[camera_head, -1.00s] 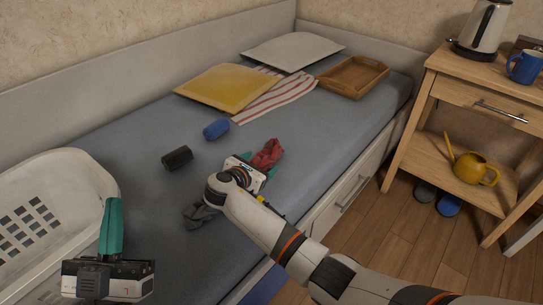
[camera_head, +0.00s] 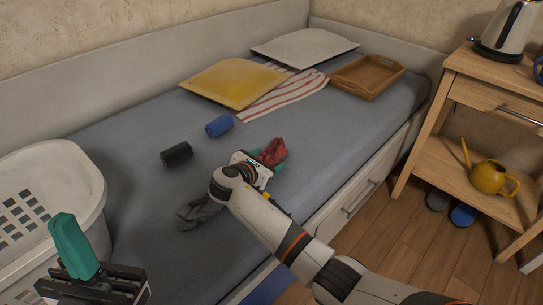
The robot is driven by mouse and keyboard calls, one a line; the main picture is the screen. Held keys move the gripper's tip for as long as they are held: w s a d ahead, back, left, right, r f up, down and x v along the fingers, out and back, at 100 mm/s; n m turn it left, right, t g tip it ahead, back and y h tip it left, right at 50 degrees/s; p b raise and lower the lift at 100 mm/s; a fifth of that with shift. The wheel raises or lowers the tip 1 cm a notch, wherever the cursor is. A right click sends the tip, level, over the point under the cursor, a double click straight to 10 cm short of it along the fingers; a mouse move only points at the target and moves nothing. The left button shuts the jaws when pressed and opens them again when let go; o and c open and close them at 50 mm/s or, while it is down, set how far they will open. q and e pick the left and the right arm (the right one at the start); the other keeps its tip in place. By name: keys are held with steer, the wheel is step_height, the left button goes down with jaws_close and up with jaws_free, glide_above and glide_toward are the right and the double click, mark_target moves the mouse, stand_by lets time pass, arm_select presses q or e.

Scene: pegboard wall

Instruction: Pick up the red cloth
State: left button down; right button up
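The crumpled red cloth (camera_head: 273,151) lies on the grey-blue bed, right of the middle of the head view. My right gripper (camera_head: 262,163) is at the cloth, its teal fingers against or around the near side of it. The gripper body and the cloth hide part of the fingers, so I cannot tell whether they are closed. My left gripper (camera_head: 74,248) is at the lower left, away from the cloth and beside the white basket; its finger gap is not clear.
A grey cloth (camera_head: 198,212), a black roll (camera_head: 177,154) and a blue roll (camera_head: 219,126) lie on the bed (camera_head: 330,130). A white laundry basket (camera_head: 85,200) stands at left. A yellow pillow (camera_head: 232,82), striped cloth (camera_head: 285,95) and wooden tray (camera_head: 366,76) are farther back.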

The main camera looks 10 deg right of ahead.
steer(key=c, duration=0.7)
steer(key=shift+c, duration=0.2)
